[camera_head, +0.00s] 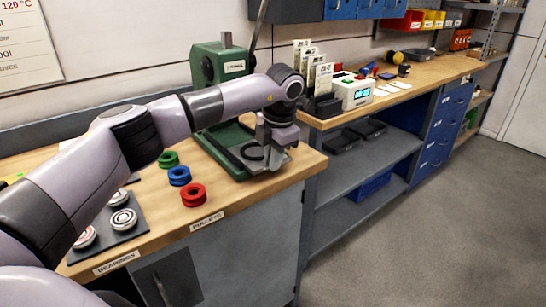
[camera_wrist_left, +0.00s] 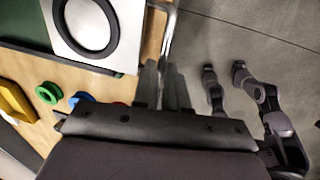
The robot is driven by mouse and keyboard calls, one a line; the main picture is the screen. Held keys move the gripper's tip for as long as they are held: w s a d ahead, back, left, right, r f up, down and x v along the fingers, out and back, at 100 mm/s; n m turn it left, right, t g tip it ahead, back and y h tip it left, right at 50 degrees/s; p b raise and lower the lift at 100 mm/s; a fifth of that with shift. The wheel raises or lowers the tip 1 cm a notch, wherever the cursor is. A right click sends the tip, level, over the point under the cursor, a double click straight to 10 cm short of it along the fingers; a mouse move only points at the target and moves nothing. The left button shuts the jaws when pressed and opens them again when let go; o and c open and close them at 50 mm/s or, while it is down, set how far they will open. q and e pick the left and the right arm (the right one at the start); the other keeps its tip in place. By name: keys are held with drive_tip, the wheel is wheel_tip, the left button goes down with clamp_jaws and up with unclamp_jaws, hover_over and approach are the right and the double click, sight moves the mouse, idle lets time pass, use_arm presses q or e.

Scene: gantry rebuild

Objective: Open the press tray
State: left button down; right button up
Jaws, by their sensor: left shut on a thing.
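The green press (camera_head: 215,68) stands on the wooden bench top, with its green base reaching toward the front edge. Its press tray, a light plate with a black ring, shows low on the base and large in the left wrist view (camera_wrist_left: 121,41). A thin metal bar (camera_wrist_left: 171,22), which looks like the tray's handle, runs along the tray's outer side. My left gripper (camera_head: 279,150) is at the front of the tray. Its fingers (camera_wrist_left: 165,80) are close together at the bar and shut on it. The exact contact is partly hidden. My right gripper is not seen clearly.
Green, blue and red (camera_head: 193,194) pulleys stand left of the press. Bearings lie on a dark mat (camera_head: 120,237) nearer me. A timer box (camera_head: 353,91) and card racks stand on the bench to the right. The floor (camera_head: 430,220) in front is clear.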

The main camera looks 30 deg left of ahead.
use_arm(q)
drive_tip(key=shift+a, duration=0.1)
drive_tip(key=c, duration=1.2)
unclamp_jaws()
wheel_tip(320, 180, up, 7)
drive_tip(key=d, duration=0.1)
drive_tip(key=shift+s+b, duration=0.25)
drive_tip(key=shift+b, duration=0.1)
drive_tip(key=shift+d+f, duration=0.1)
drive_tip(key=shift+d, duration=0.05)
